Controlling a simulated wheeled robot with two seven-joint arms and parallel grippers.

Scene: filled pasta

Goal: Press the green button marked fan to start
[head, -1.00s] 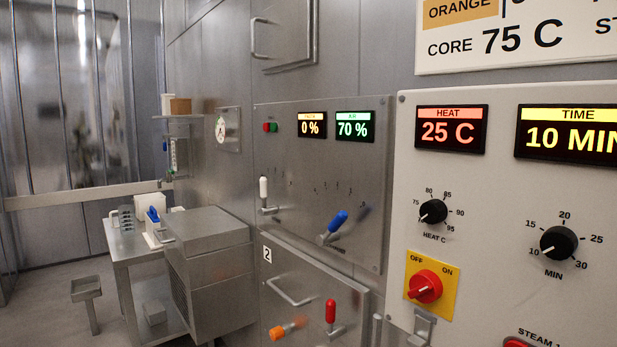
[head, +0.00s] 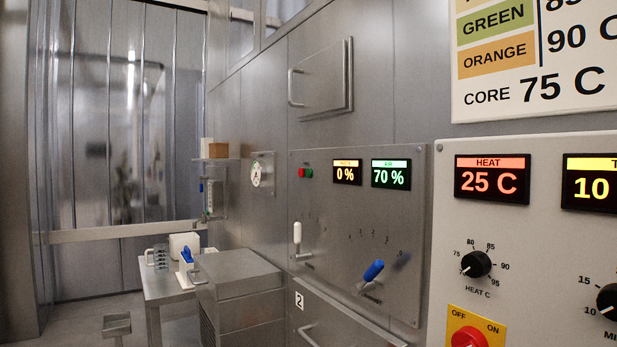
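A small green button (head: 308,173) sits beside a red one (head: 301,172) at the upper left of the steel control panel (head: 340,215). Any lettering by the buttons is too small to read. Neither of my grippers is in the head view, and nothing touches the buttons.
Right of the buttons are two displays, 0 % (head: 347,172) and 70 % (head: 390,174). Below are a white-handled lever (head: 297,233) and a blue-handled lever (head: 373,270). A light control panel (head: 540,250) stands at right. A steel table (head: 165,285) and steel cabinet (head: 240,290) stand at left.

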